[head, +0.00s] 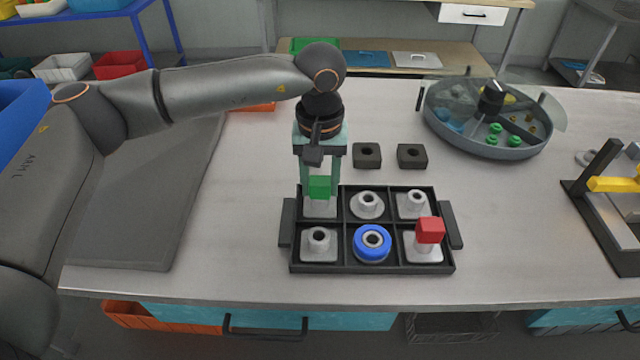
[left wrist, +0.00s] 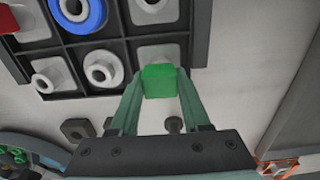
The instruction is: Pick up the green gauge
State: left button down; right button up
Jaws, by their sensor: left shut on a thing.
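The green gauge (head: 320,188) is a small green block at the back-left compartment of the black tray (head: 372,268). My left gripper (head: 319,180) points down from above, its two teal fingers on either side of the block, shut on it. In the left wrist view the green gauge (left wrist: 160,81) sits between the fingertips (left wrist: 160,88). A pale metal plate (head: 320,208) lies under the block in that compartment; whether the block touches it I cannot tell. My right gripper is not in view.
A red block (head: 430,229) stands on the front-right part. A blue ring (head: 372,243) is in the front-middle compartment. Two dark square blocks (head: 367,155) lie behind the tray. A round divided container (head: 490,140) stands at back right. The bench in front is clear.

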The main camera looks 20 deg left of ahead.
aim_at(322, 183)
pick_arm(q)
jog(key=shift+r, duration=0.1)
jog(key=shift+r, duration=0.15)
jog(key=r, duration=0.3)
jog(key=shift+s+d+r+b, duration=0.2)
jog(key=shift+s+d+b, duration=0.05)
jog(key=shift+b, duration=0.15)
jog(key=s+d+r+b, duration=0.1)
jog(key=s+d+r, duration=0.6)
jog(key=s+r, duration=0.2)
jog(key=shift+s+d, duration=0.2)
jog(key=shift+s, duration=0.9)
jog(key=shift+w, duration=0.15)
